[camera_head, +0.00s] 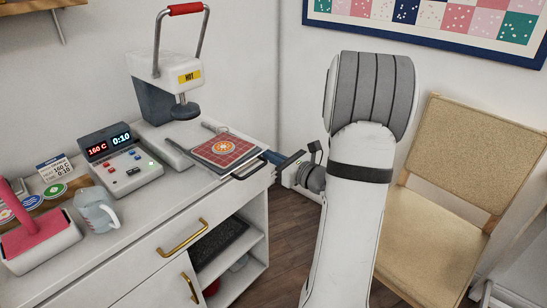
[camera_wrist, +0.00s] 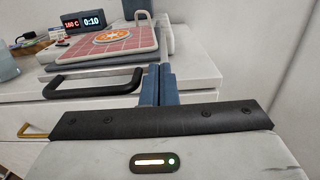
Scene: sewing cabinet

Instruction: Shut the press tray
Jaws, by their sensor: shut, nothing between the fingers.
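The press tray (camera_head: 196,164) is slid out to the front of the heat press (camera_head: 157,100). A red gridded cloth (camera_head: 222,149) with an orange round patch (camera_head: 222,147) lies flat on it. The tray's black handle (camera_wrist: 92,82) faces me in the wrist view. My gripper (camera_head: 268,156) is at the cabinet's right end, by the tray's front. Its blue fingers (camera_wrist: 160,72) are shut and empty, just right of the handle's right end in the wrist view. I cannot tell whether they touch the handle or tray.
A control box (camera_head: 122,161) reading 160 C and 0:10 stands left of the press. A mug (camera_head: 96,211) and a pink-handled tool (camera_head: 38,233) are further left. The cabinet (camera_head: 150,240) has an open shelf below. A chair (camera_head: 445,190) stands at the right.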

